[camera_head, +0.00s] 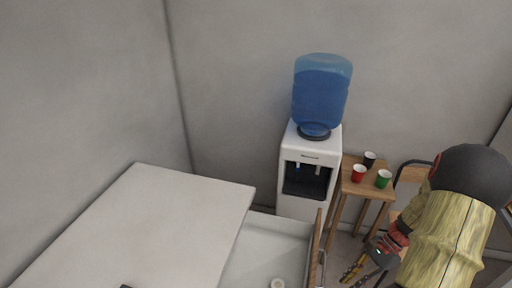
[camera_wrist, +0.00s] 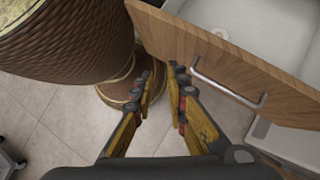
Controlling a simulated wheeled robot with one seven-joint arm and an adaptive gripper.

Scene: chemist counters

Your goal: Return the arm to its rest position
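My gripper (camera_wrist: 164,76) is open and empty in the wrist view, with a gap between its two yellow-and-grey fingers. Tiled floor shows between and beyond the fingers. In the head view my gripper (camera_head: 362,275) is low at the right, partly cut off by the bottom edge. It is just right of the wooden front of an open drawer (camera_head: 315,250). In the wrist view this wooden drawer front (camera_wrist: 225,62), with a metal bar handle (camera_wrist: 232,88), is right of and beyond the fingers, apart from them.
A white counter (camera_head: 140,225) is at the left. A white water dispenser (camera_head: 311,152) with a blue bottle stands by the wall. A small wooden table (camera_head: 352,188) holds three cups. A large brown woven-textured body (camera_wrist: 75,35) is close at upper left in the wrist view.

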